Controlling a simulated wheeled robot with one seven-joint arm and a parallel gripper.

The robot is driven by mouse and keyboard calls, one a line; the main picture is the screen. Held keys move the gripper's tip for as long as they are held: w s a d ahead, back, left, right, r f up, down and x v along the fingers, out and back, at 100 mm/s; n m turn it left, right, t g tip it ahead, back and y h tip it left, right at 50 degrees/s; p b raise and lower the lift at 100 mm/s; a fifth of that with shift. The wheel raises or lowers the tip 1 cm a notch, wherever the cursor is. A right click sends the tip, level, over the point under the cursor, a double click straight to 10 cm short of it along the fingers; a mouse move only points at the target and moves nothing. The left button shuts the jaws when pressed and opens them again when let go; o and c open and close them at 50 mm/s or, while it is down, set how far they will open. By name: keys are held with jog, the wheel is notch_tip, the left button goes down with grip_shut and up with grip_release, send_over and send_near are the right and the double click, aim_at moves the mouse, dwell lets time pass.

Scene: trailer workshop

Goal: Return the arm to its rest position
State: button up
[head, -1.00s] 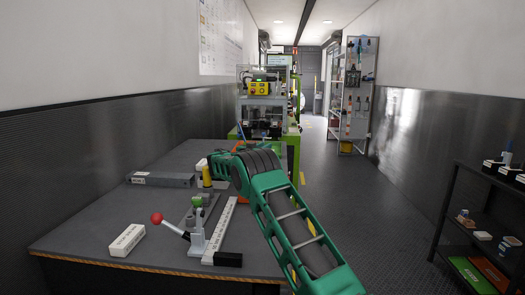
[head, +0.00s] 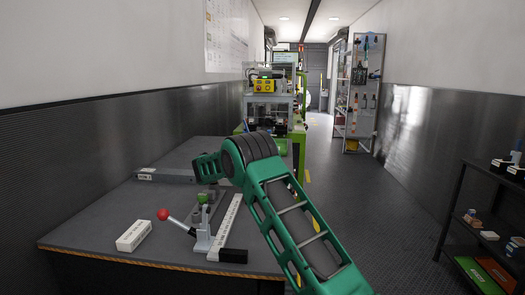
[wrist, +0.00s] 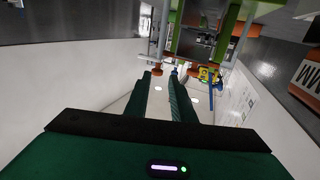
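My green arm (head: 295,215) rises from the lower right of the head view and bends at a dark ribbed elbow (head: 255,147) above the workbench. A green link (head: 207,167) reaches left from the elbow over the bench. In the wrist view, my gripper (wrist: 160,77) shows two green fingers apart with nothing between them. Ceiling lights and pale surfaces show beyond the fingers. I cannot make out the fingertips in the head view.
The workbench (head: 95,232) holds a red-knobbed toggle clamp (head: 202,238), a labelled white block (head: 134,235) and a grey bar (head: 165,175). A machine (head: 268,105) stands behind it. A dark shelf (head: 462,200) stands right. The aisle floor (head: 385,225) between is clear.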

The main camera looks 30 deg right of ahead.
jog(key=shift+s+a, duration=0.3)
jog(key=shift+a, duration=0.15)
jog(key=s+d+n+g+y, duration=0.1)
jog(key=s+d+g+y, duration=0.25)
jog(key=s, duration=1.05)
jog(key=s+d+g+y, duration=0.2)
jog(key=s+d+y, duration=0.15)
jog(key=s, duration=1.15)
jog(key=s+a+f+n+g+y, duration=0.1)
jog(key=s+a, duration=0.4)
jog(key=s, duration=0.8)
jog(key=s+a+f+n+g+y, duration=0.1)
jog(key=s+a+f+y, duration=0.3)
jog(key=s, duration=0.8)
jog(key=s+a+f+n+g+y, duration=0.2)
jog(key=s+a+f, duration=0.4)
jog(key=s, duration=0.7)
jog(key=shift+s+a+y, duration=0.35)
jog(key=shift+a+y, duration=0.25)
jog(key=shift+a, duration=0.3)
